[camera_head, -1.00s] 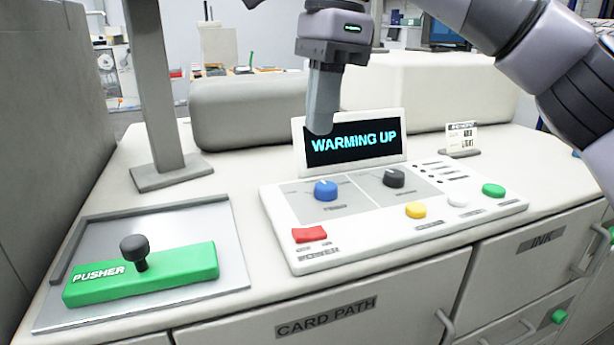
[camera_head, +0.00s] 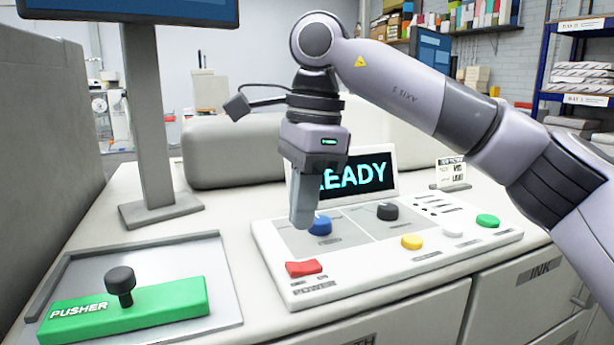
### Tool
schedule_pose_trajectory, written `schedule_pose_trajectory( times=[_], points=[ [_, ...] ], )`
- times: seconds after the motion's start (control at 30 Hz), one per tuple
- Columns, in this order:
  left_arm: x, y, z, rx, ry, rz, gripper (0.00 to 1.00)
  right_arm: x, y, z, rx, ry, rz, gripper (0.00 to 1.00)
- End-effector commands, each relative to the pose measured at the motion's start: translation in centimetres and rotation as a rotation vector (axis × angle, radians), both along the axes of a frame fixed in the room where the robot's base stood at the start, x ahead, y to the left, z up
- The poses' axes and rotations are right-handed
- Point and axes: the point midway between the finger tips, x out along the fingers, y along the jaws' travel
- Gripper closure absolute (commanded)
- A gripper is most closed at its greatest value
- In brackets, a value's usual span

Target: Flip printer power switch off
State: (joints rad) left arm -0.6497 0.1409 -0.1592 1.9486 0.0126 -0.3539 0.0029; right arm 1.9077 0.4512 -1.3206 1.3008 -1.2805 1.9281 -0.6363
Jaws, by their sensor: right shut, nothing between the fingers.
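The printer's control panel (camera_head: 370,262) is white and lies on the printer top. The red power switch (camera_head: 303,268) sits at its front left corner, above the label POWER. My right gripper (camera_head: 303,222) points down with its fingers shut and empty. Its tips show just behind the red switch and left of the blue knob (camera_head: 320,225), seemingly above the panel; I cannot tell whether they touch anything. The display (camera_head: 371,174) behind reads READY, its first letter hidden by the gripper. My left gripper is not in view.
A black knob (camera_head: 387,211) and yellow (camera_head: 411,242), white (camera_head: 452,230) and green (camera_head: 487,221) buttons are on the panel. A green pusher (camera_head: 165,304) with a black knob lies in a metal tray (camera_head: 214,258) at left. A grey post (camera_head: 148,120) stands behind it.

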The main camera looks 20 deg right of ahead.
Motion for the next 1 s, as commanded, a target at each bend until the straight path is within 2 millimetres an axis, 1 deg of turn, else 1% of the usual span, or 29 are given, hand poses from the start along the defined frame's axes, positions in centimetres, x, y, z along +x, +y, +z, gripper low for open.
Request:
schedule_pose_trajectory(
  times=[0.03, 0.1, 0.2, 0.33, 0.5, 0.83, 1.0],
  points=[
    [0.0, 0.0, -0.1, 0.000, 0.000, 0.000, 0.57, 0.0, 0.1, -1.2, -0.001, 0.002, 0.000, 1.00],
    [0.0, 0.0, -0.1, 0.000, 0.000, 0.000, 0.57, 0.0, 0.2, -2.4, -0.002, 0.002, -0.001, 1.00],
    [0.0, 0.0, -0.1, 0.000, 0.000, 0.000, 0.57, -0.1, 0.4, -3.8, 0.000, 0.001, 0.000, 1.00],
    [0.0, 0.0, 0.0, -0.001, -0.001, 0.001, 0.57, 0.0, 0.6, -4.9, 0.000, 0.001, -0.001, 1.00],
    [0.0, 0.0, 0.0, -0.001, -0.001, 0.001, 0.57, 0.0, 0.7, -5.4, 0.000, 0.000, -0.001, 1.00],
    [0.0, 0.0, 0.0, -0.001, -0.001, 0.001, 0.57, 0.0, 0.8, -5.4, 0.000, 0.000, -0.001, 1.00],
    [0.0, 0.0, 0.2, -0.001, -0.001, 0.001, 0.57, 0.0, 1.6, -5.5, -0.001, 0.001, 0.000, 1.00]
  ],
)
